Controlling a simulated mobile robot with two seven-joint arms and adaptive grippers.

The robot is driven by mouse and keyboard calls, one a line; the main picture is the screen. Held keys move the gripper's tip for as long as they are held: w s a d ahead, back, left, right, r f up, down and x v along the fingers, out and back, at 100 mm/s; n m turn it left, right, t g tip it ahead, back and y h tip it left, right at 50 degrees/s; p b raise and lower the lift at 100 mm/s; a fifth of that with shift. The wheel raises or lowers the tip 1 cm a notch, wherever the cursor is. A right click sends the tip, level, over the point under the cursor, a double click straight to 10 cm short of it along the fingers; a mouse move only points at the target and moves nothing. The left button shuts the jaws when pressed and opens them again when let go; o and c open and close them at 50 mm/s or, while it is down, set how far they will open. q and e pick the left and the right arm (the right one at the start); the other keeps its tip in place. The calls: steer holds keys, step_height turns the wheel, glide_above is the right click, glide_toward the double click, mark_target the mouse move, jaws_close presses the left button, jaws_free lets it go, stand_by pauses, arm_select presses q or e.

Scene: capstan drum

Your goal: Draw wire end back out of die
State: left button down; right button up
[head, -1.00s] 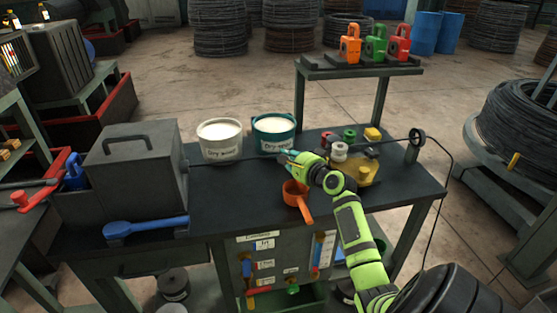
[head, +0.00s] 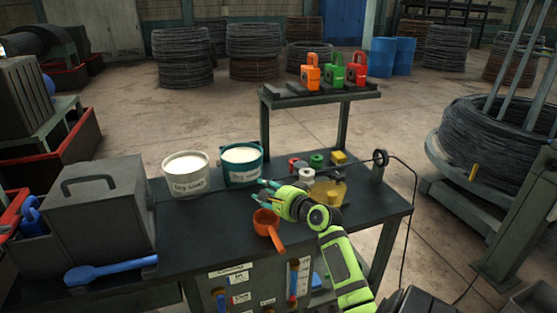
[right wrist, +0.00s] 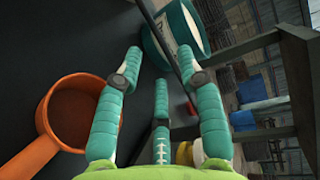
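My right gripper (head: 268,186), lime green with teal fingers, is over the bench between the teal bucket and the orange scoop (head: 267,221). In the right wrist view its fingers (right wrist: 165,80) are spread apart with nothing clamped between them. The dark wire (right wrist: 166,45) runs as a thin line between the spread fingers; I cannot tell whether they touch it. In the head view the wire (head: 415,180) bends down off the guide pulley (head: 381,157) at the bench's right end. The die and wire end are not clearly seen. My left gripper is not in view.
A white bucket (head: 187,174) and a teal bucket (head: 242,164) stand behind the gripper. A yellow block (head: 326,191) and small coloured rings are to its right. A grey lidded box (head: 100,205) is at left. A raised shelf (head: 318,95) holds three coloured padlock-shaped blocks.

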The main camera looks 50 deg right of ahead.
steer(key=v, duration=0.7)
steer(key=shift+s, duration=0.25)
